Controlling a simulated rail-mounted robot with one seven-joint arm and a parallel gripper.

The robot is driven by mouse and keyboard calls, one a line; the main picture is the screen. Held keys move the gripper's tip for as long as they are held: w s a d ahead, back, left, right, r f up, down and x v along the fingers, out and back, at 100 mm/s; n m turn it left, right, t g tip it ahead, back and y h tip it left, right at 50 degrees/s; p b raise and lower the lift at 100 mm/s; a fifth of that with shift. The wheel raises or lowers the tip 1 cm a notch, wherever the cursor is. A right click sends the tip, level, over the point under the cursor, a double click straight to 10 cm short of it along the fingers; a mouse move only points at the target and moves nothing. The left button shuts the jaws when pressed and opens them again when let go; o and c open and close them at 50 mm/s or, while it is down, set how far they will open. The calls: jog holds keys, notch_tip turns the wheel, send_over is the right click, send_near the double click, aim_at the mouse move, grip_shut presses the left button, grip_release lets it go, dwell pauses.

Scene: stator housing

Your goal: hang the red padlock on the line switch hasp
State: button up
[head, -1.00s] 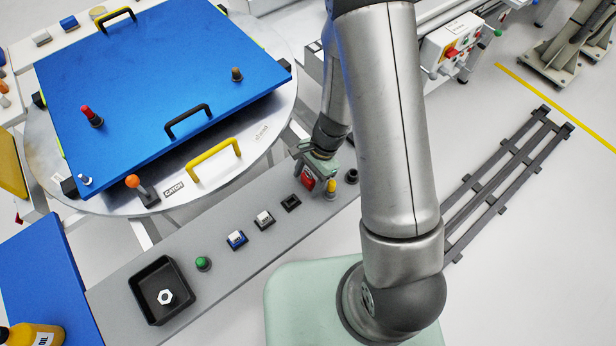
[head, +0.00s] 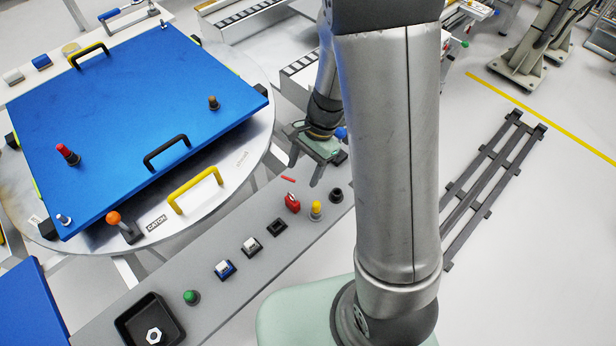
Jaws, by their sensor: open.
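A small red object (head: 292,203), which looks like the padlock, stands on the grey console strip near its far right end. Its shackle is too small to make out. My gripper (head: 305,174) is open and empty above and just beyond it, with its fingers pointing down and a visible gap to the red object. The line switch hasp cannot be picked out; my arm covers much of the right side.
A yellow-topped button (head: 316,209) and a black knob (head: 336,195) stand right of the red object. A black square socket (head: 277,227) and a white switch (head: 251,247) are to its left. A thin red strip (head: 288,179) lies behind. The blue plate (head: 130,120) covers the round table.

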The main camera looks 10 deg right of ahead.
jog(key=s+d+r+n+t+h, duration=0.3)
jog(key=s+d+r+n+h, duration=0.1)
jog(key=s+r+n, duration=0.7)
jog(key=s+d+r, duration=0.1)
jog(key=s+r, duration=0.2)
jog(key=r, duration=0.1)
jog(key=shift+n, duration=0.3)
jog(key=shift+o, duration=0.4)
